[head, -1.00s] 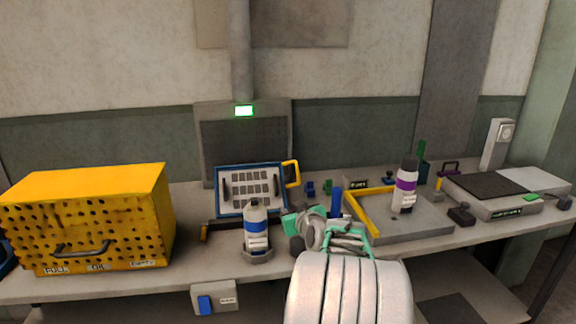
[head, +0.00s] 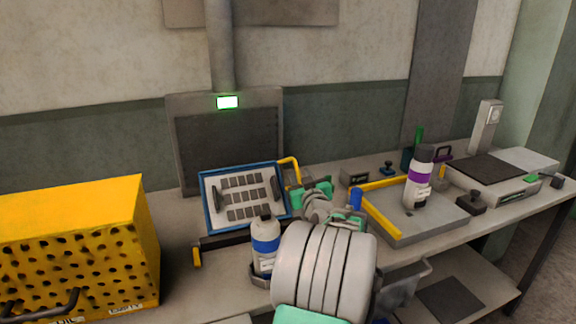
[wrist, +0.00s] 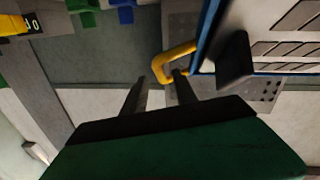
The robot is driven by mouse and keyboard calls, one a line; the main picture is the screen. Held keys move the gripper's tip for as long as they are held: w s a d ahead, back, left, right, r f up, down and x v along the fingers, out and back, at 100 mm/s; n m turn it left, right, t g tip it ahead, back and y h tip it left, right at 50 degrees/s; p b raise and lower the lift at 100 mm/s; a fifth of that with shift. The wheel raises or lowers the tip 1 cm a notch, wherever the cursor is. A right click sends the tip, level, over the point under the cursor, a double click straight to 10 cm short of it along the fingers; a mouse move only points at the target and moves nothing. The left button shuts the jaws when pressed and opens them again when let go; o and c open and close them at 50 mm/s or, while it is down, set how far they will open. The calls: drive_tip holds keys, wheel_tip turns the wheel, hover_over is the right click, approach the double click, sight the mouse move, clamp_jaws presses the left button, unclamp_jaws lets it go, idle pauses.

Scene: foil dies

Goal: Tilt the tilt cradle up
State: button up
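The tilt cradle (head: 206,205) is a blue-framed panel with rows of dark rectangular dies, leaning back on a dark base on the bench. A yellow loop handle (head: 291,165) sticks out from its upper right side. The handle also shows in the wrist view (wrist: 163,62), by the blue frame edge (wrist: 208,35). My gripper (wrist: 159,78) is open, its two dark fingertips apart on either side of the handle's outer bar. I cannot tell whether they touch it. In the head view, my arm hides the cradle's lower right surroundings and most of the fingers.
A white bottle with a blue band (head: 265,243) stands before the cradle, close to my arm. A yellow perforated box (head: 80,240) is at left. At right are a grey tray (head: 430,226) with a yellow edge, a purple-banded bottle (head: 418,180) and a flat grey device (head: 490,185).

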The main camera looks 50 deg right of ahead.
sight(296, 168)
drive_tip(key=x, duration=0.7)
drive_tip(key=shift+p, duration=0.4)
clamp_jaws()
idle(0.8)
